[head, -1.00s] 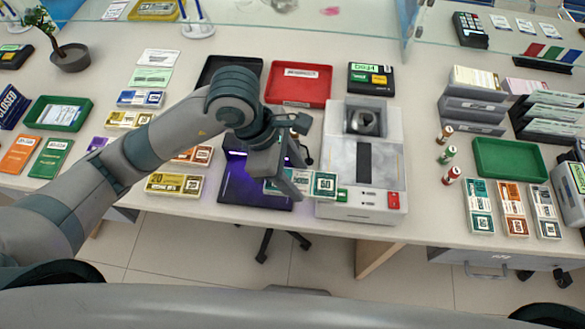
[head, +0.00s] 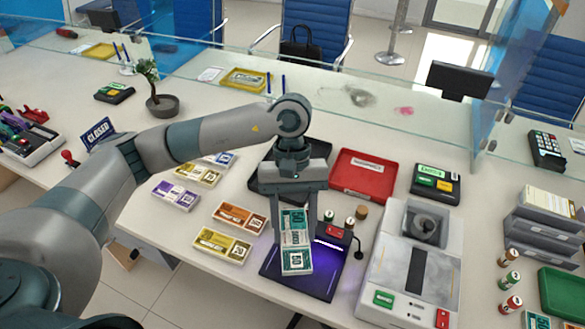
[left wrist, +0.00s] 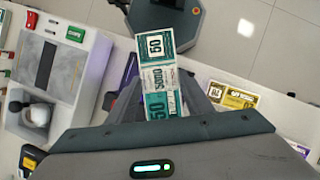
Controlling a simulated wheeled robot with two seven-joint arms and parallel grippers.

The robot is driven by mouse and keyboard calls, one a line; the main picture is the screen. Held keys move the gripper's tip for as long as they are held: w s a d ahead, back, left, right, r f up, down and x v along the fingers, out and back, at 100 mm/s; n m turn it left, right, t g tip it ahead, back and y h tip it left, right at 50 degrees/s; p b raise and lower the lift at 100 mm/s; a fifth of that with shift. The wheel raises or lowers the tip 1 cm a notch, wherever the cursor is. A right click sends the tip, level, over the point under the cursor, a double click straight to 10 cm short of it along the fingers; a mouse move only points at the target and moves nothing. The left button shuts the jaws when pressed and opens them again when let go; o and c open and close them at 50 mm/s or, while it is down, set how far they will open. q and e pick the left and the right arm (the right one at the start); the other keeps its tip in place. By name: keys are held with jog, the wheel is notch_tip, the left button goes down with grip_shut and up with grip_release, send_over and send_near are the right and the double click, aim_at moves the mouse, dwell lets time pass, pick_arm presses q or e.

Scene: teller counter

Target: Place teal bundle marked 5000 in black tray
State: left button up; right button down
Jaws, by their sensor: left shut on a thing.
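The teal bundle (head: 296,240) is held between the fingers of my left gripper (head: 294,205), above the dark pad with a purple glow (head: 318,278). In the left wrist view the teal bundle (left wrist: 158,75) shows 50 on its ends and 5000 on its white band. My left gripper (left wrist: 160,95) is shut on it. The black tray (head: 262,184) lies just behind the gripper, partly hidden by my arm. My right gripper is not in view.
A red tray (head: 364,177) stands right of the black tray. A grey counting machine (head: 415,262) is at the right. Orange (head: 240,217) and yellow (head: 222,245) bundles lie left of the pad. A glass screen runs behind.

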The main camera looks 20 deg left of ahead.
pick_arm(q)
jog(key=w+a+r+m+y, duration=0.1)
jog(key=a+r+m+y, duration=0.1)
jog(key=a+r+m, duration=0.2)
jog(key=shift+w+a+m, duration=0.35)
jog(key=shift+a+m, duration=0.15)
jog(key=shift+a, duration=0.35)
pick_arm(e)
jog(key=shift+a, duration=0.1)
pick_arm(q)
jog(key=shift+f, duration=0.1)
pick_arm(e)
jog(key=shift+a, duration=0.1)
